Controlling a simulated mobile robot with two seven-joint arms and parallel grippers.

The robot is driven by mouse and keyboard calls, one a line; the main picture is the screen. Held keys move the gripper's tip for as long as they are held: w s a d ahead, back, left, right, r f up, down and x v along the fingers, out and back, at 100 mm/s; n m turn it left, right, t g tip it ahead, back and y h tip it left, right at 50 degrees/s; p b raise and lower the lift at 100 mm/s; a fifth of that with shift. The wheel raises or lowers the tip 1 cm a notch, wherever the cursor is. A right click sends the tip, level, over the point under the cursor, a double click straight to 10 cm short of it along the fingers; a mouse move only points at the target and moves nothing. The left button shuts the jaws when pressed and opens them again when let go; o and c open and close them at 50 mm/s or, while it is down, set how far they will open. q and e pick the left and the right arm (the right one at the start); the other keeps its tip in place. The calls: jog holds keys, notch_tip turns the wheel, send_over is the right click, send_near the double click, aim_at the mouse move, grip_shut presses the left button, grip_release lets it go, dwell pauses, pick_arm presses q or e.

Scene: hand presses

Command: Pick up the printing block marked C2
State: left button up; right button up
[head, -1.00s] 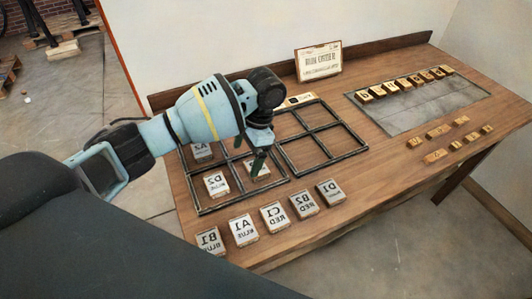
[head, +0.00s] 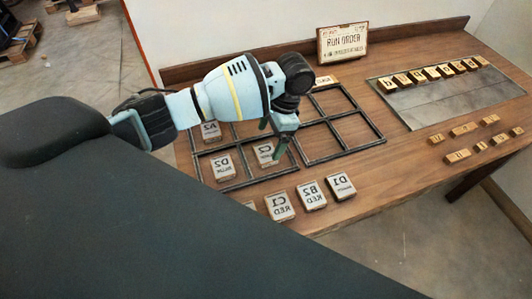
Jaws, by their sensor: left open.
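The block marked C2 (head: 264,155) is a small pale block with mirrored lettering. It sits in the lower right compartment of the left black grid frame (head: 226,188) on the wooden table. My left gripper (head: 275,139) comes in from the left and points down at C2, with its green-tipped fingers apart. One fingertip shows near the block's right side, and the gripper partly covers the block's far edge. I cannot tell whether the fingers touch it. My right gripper is not in view.
Blocks D2 (head: 222,167) and A2 (head: 210,130) sit in the same frame's left compartments. C1 (head: 280,207), B2 (head: 312,195) and D1 (head: 341,186) stand along the front edge. The right grid frame (head: 338,116) is empty. A sign (head: 343,42) stands behind.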

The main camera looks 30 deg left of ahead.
aim_at(266, 152)
pick_arm(q)
jog(key=x, duration=0.5)
jog(key=shift+d, duration=0.2)
jog(key=c, duration=1.1)
jog(key=shift+r, duration=0.1)
